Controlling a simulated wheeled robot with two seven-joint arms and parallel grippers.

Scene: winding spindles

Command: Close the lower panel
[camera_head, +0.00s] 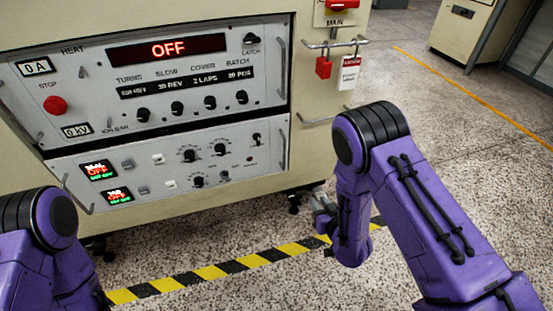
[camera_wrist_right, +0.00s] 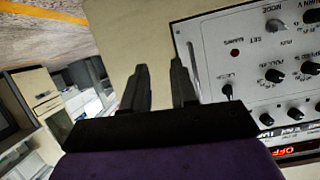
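The lower panel (camera_head: 222,170) is the grey face with knobs, toggles and two lit displays, below the upper panel (camera_head: 120,82) on the beige cabinet. Upright handles (camera_head: 282,148) stand at its ends. A dark strip shows along its right edge; I cannot tell how far it stands out. Its knobs also show in the right wrist view (camera_wrist_right: 275,75). My right gripper (camera_head: 322,206) is low, right of the panel and apart from it. In the right wrist view its two fingers (camera_wrist_right: 160,85) are spread with nothing between them. My left gripper is out of view; only its arm shows.
A rail (camera_head: 335,45) with a red padlock (camera_head: 323,68) and tag juts from the cabinet's right side, above my right gripper. A yellow-black floor stripe (camera_head: 210,272) runs in front. Open speckled floor lies to the right.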

